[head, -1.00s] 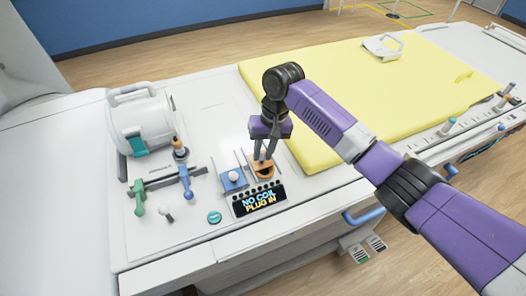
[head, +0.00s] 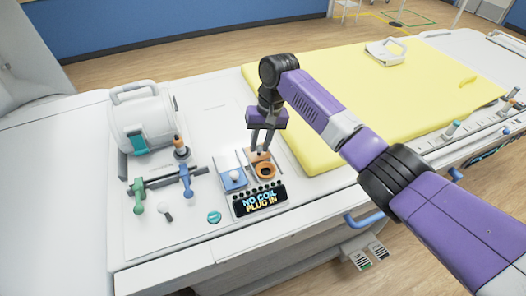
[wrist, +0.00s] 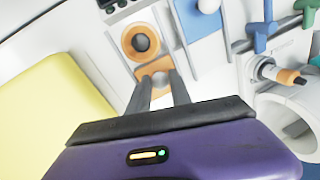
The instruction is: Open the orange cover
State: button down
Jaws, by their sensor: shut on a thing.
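The orange cover (head: 259,157) is a small sliding plate with a pale knob, on the white panel near the yellow mat. In the head view that socket (head: 265,171) shows as a full ring, in front of the cover. My gripper (head: 262,149) points down at the cover. In the wrist view my gripper (wrist: 160,78) is shut on the cover's knob, partly hiding it.
A blue cover (head: 233,179) with a white knob sits just left. A display (head: 260,200) reading "NO COIL PLUG IN" is in front. Green and blue levers (head: 186,181) and a white cylindrical coil (head: 142,120) stand left. The yellow mat (head: 340,110) is right.

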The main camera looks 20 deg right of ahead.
jog(key=c, duration=1.2)
grip_release()
jog(key=shift+r, duration=0.1)
jog(key=r, duration=0.2)
jog(key=d+r+b, duration=0.1)
jog(key=r, duration=0.4)
jog(key=shift+s+d+r, duration=0.15)
jog(key=shift+d+r, duration=0.05)
jog(key=shift+r, duration=0.05)
